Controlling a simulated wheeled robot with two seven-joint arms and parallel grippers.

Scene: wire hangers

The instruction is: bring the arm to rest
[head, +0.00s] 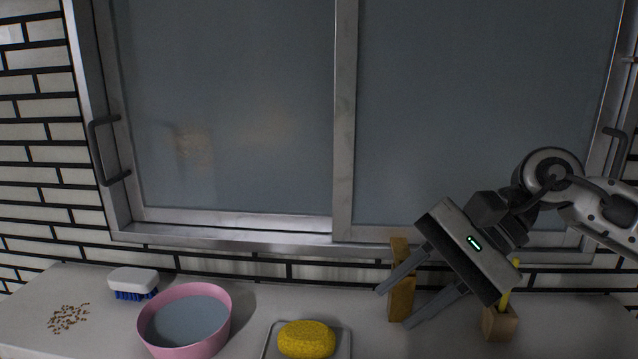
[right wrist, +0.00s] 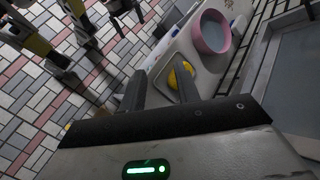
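My right gripper (head: 394,308) hangs in the air above the right part of the counter, tilted down to the left. Its two fingers are apart with nothing held between them. A wooden block stands behind the fingers and is partly hidden by them. In the right wrist view the gripper (right wrist: 160,90) also shows its fingers apart. My left gripper is outside the head view. A dark pronged shape at the top of the right wrist view may be it, but is too small to tell its state.
The counter (head: 255,305) holds a pink bowl (head: 226,318), a yellow sponge (head: 306,340) on a tray, a white brush (head: 133,281) with blue bristles, brown crumbs (head: 68,318), the wooden block (head: 402,298) and a wooden holder (head: 499,324). A framed sliding window (head: 345,120) stands behind.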

